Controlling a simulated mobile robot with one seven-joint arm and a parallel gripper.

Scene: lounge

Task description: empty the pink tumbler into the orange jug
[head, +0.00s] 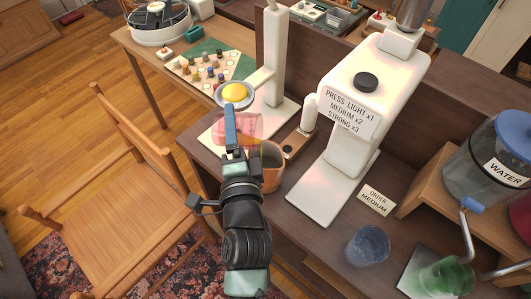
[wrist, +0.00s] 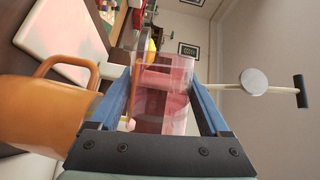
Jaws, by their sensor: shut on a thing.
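The pink tumbler (head: 250,127) is see-through and sits between the blue fingers of my gripper (head: 231,127). In the wrist view, the tumbler (wrist: 163,92) is held between both fingers, with darker pink content showing through its wall. I cannot tell exactly how far it is tilted. The orange jug (head: 270,178) stands on the dark counter, just right of my gripper and nearer than the tumbler. Its open top shows in the head view, but my arm hides part of its left side. The jug (wrist: 42,112) and its handle fill the left of the wrist view.
A white stand (head: 273,70) with a yellow-topped round piece (head: 234,93) rises just behind the tumbler. A white machine (head: 352,100) stands to the right. A blue cup (head: 367,246) and a green cup (head: 447,275) are at the front right. A wooden chair (head: 125,190) is at left.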

